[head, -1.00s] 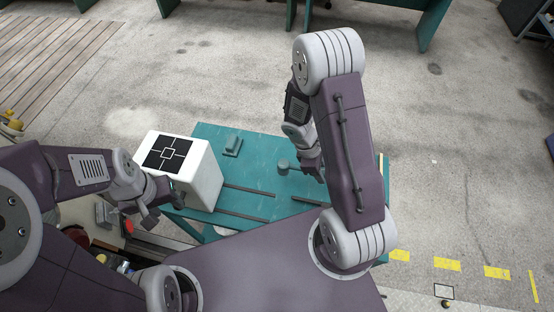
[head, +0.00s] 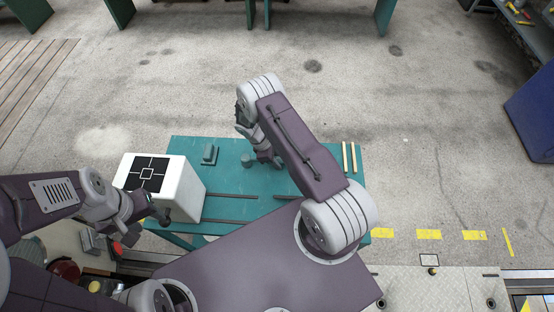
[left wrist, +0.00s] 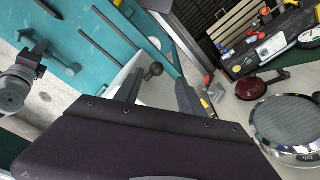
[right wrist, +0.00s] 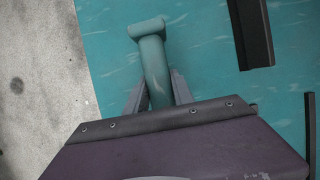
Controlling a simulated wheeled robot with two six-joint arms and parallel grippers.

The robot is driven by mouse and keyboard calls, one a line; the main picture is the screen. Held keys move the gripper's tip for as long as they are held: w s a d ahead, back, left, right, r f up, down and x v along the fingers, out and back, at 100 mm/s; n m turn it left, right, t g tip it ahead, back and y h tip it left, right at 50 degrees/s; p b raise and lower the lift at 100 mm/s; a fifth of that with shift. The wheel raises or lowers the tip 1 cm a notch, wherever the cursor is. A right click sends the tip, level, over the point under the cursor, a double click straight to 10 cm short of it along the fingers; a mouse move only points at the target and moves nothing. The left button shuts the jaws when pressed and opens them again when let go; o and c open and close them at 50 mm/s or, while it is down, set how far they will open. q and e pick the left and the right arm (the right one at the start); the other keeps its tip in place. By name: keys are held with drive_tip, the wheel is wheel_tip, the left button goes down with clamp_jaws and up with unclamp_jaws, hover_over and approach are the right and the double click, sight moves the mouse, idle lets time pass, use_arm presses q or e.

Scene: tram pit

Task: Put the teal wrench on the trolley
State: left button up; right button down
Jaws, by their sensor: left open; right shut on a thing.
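My right gripper (head: 266,158) is shut on a teal T-ended bar (right wrist: 155,70), which I take to be the teal wrench. Its crosspiece points away from the fingers in the right wrist view. In the head view it shows as a small teal stub (head: 247,160) over the teal table (head: 230,207); whether it touches the top I cannot tell. My left gripper (head: 155,214) is open and empty by the white box (head: 185,190); a dark ball knob (left wrist: 153,70) shows beyond its fingers. I cannot tell which furniture is the trolley.
A red domed thing (left wrist: 250,88) and a round metal thing (left wrist: 290,125) stand near my left gripper. A blue cabinet (head: 530,115) is at right. Floor behind the table is clear.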

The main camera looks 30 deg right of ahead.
drive_tip(key=shift+f, duration=0.25)
drive_tip(key=c, duration=1.1)
unclamp_jaws()
drive_tip(key=shift+f, duration=0.1)
drive_tip(key=shift+w+a, duration=0.1)
drive_tip(key=shift+w, duration=0.05)
drive_tip(key=b+v, duration=0.2)
drive_tip(key=v, duration=0.2)
drive_tip(key=b+v, duration=0.2)
drive_tip(key=v, duration=0.2)
drive_tip(key=shift+s, duration=0.2)
drive_tip(key=shift+a+r, duration=0.1)
drive_tip(key=shift+r, duration=0.7)
drive_tip(key=s+a+r+m+t+y, duration=0.1)
drive_tip(key=s+r+m, duration=0.3)
drive_tip(key=s+a+r+m+t+y, duration=0.1)
drive_tip(key=s+a+r+m, duration=0.1)
drive_tip(key=s+r+m, duration=0.2)
drive_tip(key=s+a+r+m+t+y, duration=0.1)
drive_tip(key=s+r+m+y, duration=0.1)
drive_tip(key=s+r+m, duration=0.2)
drive_tip(key=shift+s+a+r+t, duration=0.2)
drive_tip(key=shift+s+r+t, duration=0.1)
drive_tip(key=shift+s+r, duration=0.85)
